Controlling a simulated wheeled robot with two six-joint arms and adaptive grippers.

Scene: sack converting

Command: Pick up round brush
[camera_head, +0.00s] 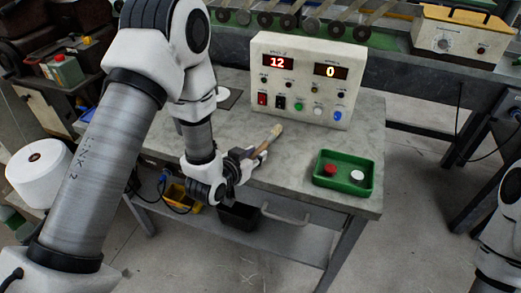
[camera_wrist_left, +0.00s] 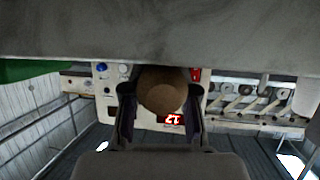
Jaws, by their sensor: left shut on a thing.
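The round brush (camera_head: 271,138) has a brown handle and a pale tip, and it slants up and to the right from my left gripper (camera_head: 248,160) near the front edge of the grey table. The left gripper is shut on it. In the left wrist view, the brush shows end-on as a brown round shape (camera_wrist_left: 162,92) between the two dark fingers (camera_wrist_left: 161,110). I cannot tell how far the brush is above the tabletop. My right gripper is out of view; only part of the right arm shows at the right edge of the head view.
A control box (camera_head: 304,84) with red displays "12" and "0" stands at the back of the table (camera_head: 225,135). A green tray (camera_head: 343,184) with a red and a white piece lies at the right front. A white roll (camera_head: 40,170) stands at the left.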

